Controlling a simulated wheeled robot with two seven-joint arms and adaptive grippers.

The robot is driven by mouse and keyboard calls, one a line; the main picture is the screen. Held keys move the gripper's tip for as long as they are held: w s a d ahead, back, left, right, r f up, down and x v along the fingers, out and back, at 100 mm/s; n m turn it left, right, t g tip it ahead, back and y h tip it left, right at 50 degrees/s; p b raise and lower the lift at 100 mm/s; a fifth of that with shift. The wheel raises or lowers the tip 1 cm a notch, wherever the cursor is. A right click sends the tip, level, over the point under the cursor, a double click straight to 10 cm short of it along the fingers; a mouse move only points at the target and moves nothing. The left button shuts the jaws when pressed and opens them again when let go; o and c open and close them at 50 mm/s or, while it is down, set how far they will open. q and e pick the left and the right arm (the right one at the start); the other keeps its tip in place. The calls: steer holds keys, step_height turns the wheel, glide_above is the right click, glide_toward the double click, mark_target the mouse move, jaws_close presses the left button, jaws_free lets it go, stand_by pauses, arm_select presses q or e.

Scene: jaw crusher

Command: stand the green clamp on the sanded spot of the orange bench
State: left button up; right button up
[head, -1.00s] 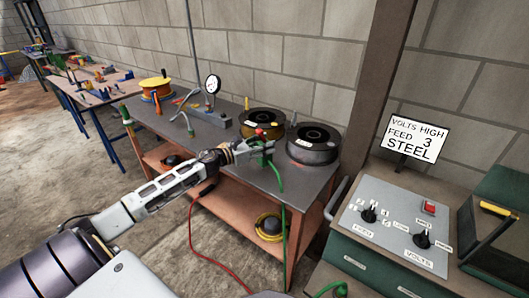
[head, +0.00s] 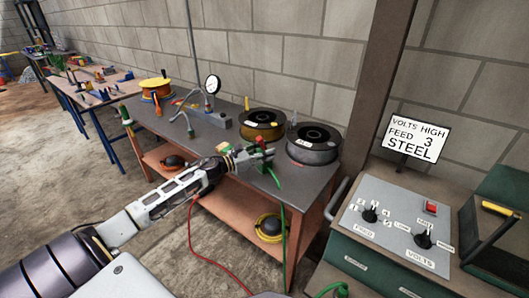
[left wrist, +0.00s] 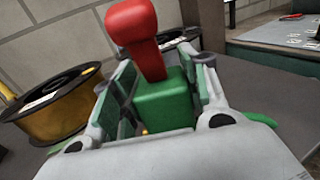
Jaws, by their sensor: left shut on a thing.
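The green clamp (left wrist: 163,100) has a red handle and sits between the fingers of my left gripper (head: 262,155), which is shut on it. The clamp (head: 259,147) is above the front right part of the orange bench (head: 215,143), close to its grey top; I cannot tell whether it touches. The red handle points up. A green cable runs from the clamp over the bench's front edge. My right gripper is not in view.
A gold spool (head: 263,124) and a dark grey spool (head: 314,144) stand behind the clamp. A gauge (head: 212,84) and an orange cable reel (head: 155,87) are further left. A control panel (head: 395,229) stands at the right. The bench's front middle is clear.

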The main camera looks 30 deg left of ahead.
arm_select(q)
steer(key=o, duration=1.1)
steer(key=shift+c, duration=0.2)
steer(key=o, duration=0.3)
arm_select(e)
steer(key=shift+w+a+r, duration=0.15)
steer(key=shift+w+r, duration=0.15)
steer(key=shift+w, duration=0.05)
arm_select(q)
steer(key=shift+o, duration=0.2)
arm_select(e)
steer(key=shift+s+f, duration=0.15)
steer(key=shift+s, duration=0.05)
